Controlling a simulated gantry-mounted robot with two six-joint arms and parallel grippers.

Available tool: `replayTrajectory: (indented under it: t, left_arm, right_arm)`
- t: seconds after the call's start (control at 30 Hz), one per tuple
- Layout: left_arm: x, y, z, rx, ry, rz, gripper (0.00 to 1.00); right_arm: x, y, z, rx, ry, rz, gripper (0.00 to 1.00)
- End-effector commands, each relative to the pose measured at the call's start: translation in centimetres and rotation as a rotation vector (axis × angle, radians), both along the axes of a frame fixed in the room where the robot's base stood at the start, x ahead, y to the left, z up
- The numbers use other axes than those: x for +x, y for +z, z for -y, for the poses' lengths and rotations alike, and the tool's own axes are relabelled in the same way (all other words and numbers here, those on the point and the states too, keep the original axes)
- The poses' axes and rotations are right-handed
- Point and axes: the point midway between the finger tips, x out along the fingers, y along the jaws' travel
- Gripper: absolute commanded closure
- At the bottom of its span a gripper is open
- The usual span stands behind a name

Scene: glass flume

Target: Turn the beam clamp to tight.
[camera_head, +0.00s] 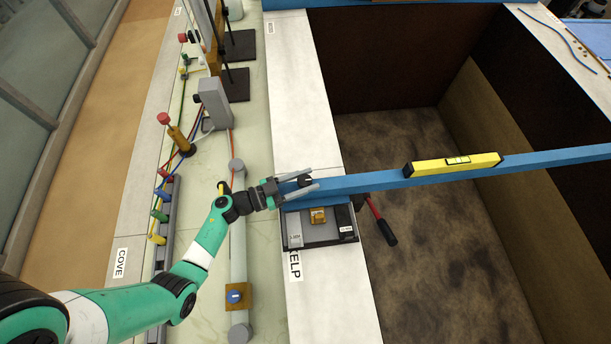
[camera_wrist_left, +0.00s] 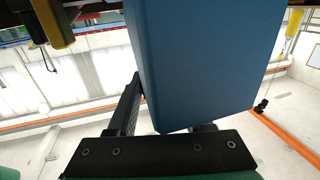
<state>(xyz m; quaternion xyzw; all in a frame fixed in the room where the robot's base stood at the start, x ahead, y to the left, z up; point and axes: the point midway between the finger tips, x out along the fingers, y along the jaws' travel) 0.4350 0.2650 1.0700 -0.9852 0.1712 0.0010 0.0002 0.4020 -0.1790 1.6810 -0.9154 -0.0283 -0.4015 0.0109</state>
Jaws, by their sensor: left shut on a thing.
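A long blue beam (camera_head: 370,180) lies across the flume, its left end on the near wall. My left gripper (camera_head: 300,184) is at that left end, its fingers closed around the beam. The beam's blue end (camera_wrist_left: 210,60) fills the middle of the left wrist view, close in front of my gripper. The clamp's lever (camera_head: 382,222), with a red shaft and black grip, hangs below the beam on the flume side of the wall, apart from my gripper. The clamp's body is mostly hidden under the beam. My right gripper is not in view.
A yellow level (camera_head: 455,164) sits on the beam. A dark tray (camera_head: 320,240) with small blocks stands beside the beam on the wall marked KELP. The open flume (camera_head: 430,270) lies to the right. Valves, pipes and a grey box (camera_head: 214,102) line the left.

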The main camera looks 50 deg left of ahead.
Motion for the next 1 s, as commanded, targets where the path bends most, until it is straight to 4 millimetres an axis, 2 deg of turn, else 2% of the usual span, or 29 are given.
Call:
replayTrajectory:
  t: [0.27,0.3,0.43,0.87,1.0]
  left_arm:
    - [0.0,0.0,0.0,0.0,-0.004,0.002,1.0]
    - [0.0,0.0,0.0,0.0,-0.004,0.002,0.42]
    - [0.0,0.0,0.0,-0.001,-0.004,0.002,0.19]
    - [-0.1,0.0,-0.1,-0.001,-0.003,0.002,0.19]
    - [-1.4,0.1,-0.7,-0.002,0.002,0.002,0.19]
  right_arm:
    - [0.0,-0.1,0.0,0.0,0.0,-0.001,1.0]
    - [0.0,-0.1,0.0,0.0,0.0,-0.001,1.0]
    - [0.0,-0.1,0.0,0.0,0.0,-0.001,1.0]
    - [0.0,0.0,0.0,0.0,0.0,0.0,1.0]
    - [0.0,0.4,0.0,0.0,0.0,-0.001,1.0]
